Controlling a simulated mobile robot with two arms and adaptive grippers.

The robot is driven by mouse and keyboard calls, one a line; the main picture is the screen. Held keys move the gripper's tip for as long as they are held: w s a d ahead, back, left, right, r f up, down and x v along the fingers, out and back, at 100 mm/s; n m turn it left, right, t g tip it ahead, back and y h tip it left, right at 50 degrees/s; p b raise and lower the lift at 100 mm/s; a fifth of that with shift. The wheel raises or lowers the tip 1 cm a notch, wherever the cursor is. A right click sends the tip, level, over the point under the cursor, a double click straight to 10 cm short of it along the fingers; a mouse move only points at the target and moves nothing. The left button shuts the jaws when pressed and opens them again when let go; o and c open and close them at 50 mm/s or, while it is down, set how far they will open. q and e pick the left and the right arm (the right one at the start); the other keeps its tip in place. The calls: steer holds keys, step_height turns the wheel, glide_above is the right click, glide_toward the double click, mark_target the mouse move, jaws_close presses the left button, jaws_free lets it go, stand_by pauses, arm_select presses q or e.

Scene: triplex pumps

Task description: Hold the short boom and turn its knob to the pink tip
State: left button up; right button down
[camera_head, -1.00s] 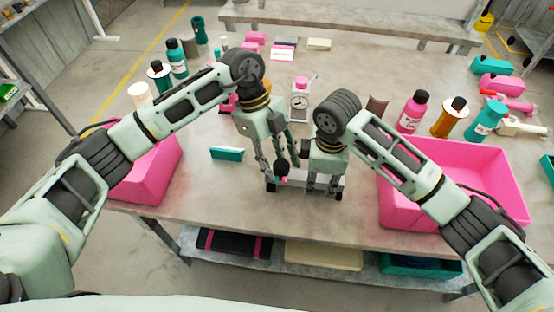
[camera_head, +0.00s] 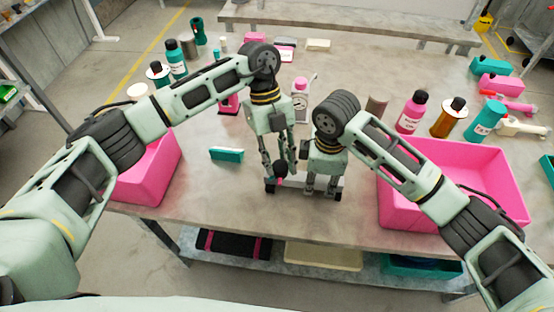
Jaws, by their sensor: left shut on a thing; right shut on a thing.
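The short boom, a pale grey bar (camera_head: 299,183) with dark feet, stands on the table near its front edge, mostly hidden by my grippers. A dark round knob (camera_head: 280,169) shows at its left end, with a small pink tip (camera_head: 279,181) just below it. My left gripper (camera_head: 280,175) points down and is shut on the knob; the exact finger contact is partly hidden. My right gripper (camera_head: 322,189) points down and is shut on the right part of the boom.
A pink bin (camera_head: 502,172) stands to the right and another pink bin (camera_head: 160,172) to the left. A teal block (camera_head: 227,154) lies left of the boom. The table's front edge is close.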

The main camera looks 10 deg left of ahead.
arm_select(q)
steer(key=shift+a+m+y, duration=0.2)
steer(key=shift+m+y, duration=0.1)
steer(key=shift+m, duration=0.3)
arm_select(e)
steer(key=shift+w+d, duration=0.15)
steer(key=shift+d, duration=0.1)
arm_select(q)
steer(key=shift+c, duration=0.2)
steer(key=o, duration=1)
steer(key=shift+w+r, duration=0.1)
steer(key=shift+r, duration=0.1)
arm_select(e)
steer(key=shift+a, duration=0.2)
arm_select(q)
steer(key=v, duration=1.1)
steer(key=shift+w+r, duration=0.15)
steer(key=shift+r, duration=0.05)
